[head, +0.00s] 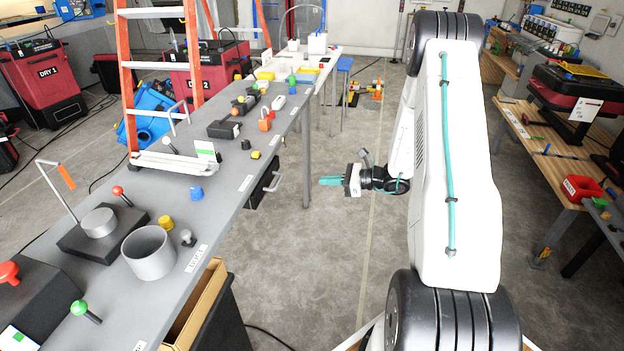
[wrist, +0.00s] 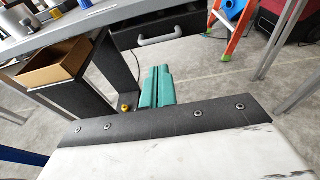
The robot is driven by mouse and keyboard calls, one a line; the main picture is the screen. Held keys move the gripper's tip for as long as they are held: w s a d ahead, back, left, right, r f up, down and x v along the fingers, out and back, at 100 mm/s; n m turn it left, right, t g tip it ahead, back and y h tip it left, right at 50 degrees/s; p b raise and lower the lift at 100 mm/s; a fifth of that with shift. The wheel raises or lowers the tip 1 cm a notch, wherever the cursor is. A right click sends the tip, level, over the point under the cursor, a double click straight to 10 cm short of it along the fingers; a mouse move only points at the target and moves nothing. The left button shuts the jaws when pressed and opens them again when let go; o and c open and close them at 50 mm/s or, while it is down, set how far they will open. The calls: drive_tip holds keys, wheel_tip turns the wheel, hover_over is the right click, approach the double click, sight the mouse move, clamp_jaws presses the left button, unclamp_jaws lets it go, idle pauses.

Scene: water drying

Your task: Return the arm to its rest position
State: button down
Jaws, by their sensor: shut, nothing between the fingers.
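My gripper (head: 322,181) has teal fingers and points left in the head view, over open floor to the right of the grey workbench (head: 231,212). It is apart from the bench and holds nothing. In the wrist view the two teal fingers (wrist: 157,87) lie side by side, closed together. My white arm stands upright at the right of the head view, bent down to the gripper. No other object is named by the task.
The bench carries a grey cup (head: 149,253), a blue knob (head: 196,193) and several tools. A drawer with a grey handle (wrist: 160,38) is under it, beside a cardboard box (wrist: 53,64). An orange ladder (head: 124,75) stands behind. A wooden table (head: 540,150) is at right. Floor between is clear.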

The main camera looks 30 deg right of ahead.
drive_tip(key=shift+s+d, duration=0.15)
drive_tip(key=shift+s, duration=0.05)
drive_tip(key=s+a+r+n+g+h, duration=0.5)
drive_tip(key=s+a+r+n, duration=0.6)
drive_tip(key=s, duration=0.5)
drive_tip(key=s+a+r+n+g+h, duration=0.5)
drive_tip(key=s+a+r+n, duration=0.6)
drive_tip(key=s+r+n, duration=0.5)
drive_tip(key=shift+s+a+r+h, duration=0.3)
drive_tip(key=shift+s+r, duration=0.1)
drive_tip(key=shift+r, duration=0.5)
